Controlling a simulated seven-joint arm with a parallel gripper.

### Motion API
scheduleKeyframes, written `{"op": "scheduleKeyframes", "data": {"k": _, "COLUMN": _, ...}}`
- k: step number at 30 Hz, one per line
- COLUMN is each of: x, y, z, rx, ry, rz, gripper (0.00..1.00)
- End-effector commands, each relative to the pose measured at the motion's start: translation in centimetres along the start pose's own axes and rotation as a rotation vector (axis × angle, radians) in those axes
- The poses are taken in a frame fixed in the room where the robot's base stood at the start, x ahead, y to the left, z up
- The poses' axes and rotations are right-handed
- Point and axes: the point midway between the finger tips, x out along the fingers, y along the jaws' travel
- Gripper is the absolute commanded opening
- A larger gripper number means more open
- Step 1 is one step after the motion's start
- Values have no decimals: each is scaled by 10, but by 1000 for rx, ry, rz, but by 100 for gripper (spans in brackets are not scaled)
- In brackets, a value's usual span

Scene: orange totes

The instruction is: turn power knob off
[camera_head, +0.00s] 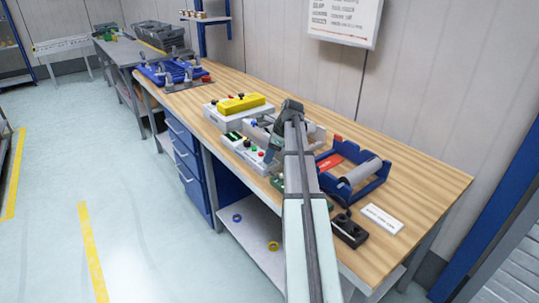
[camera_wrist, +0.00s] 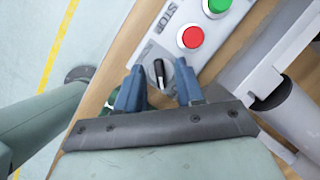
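The power knob (camera_wrist: 159,72) is a small black knob with a white pointer line on a light grey control panel (camera_wrist: 152,48). It shows in the wrist view, its pointer close to upright in the picture. My gripper (camera_wrist: 159,66) is open, with one blue finger on each side of the knob and a visible gap on both sides. I cannot tell how high the fingertips are above the panel. In the head view the control panel (camera_head: 238,146) is on the wooden bench, partly behind my arm. The knob and my fingertips cannot be made out there.
A red button (camera_wrist: 193,37) and a green button (camera_wrist: 218,5) sit beyond the knob on the panel. A grey cylindrical part (camera_wrist: 292,108) is close on the right. In the head view, a yellow-topped box (camera_head: 241,103) and a blue holder (camera_head: 372,181) stand nearby on the bench (camera_head: 430,185).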

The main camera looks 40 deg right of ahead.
Motion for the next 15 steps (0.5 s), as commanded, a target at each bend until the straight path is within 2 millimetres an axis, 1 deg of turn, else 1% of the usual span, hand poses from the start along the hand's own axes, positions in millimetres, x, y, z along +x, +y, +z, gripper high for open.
{"op": "scheduleKeyframes", "data": {"k": 6, "x": 0, "y": 0, "z": 0, "rx": 0, "ry": 0, "rz": 0, "gripper": 37}}
{"op": "scheduleKeyframes", "data": {"k": 15, "x": 0, "y": 0, "z": 0, "rx": 0, "ry": 0, "rz": 0, "gripper": 8}}
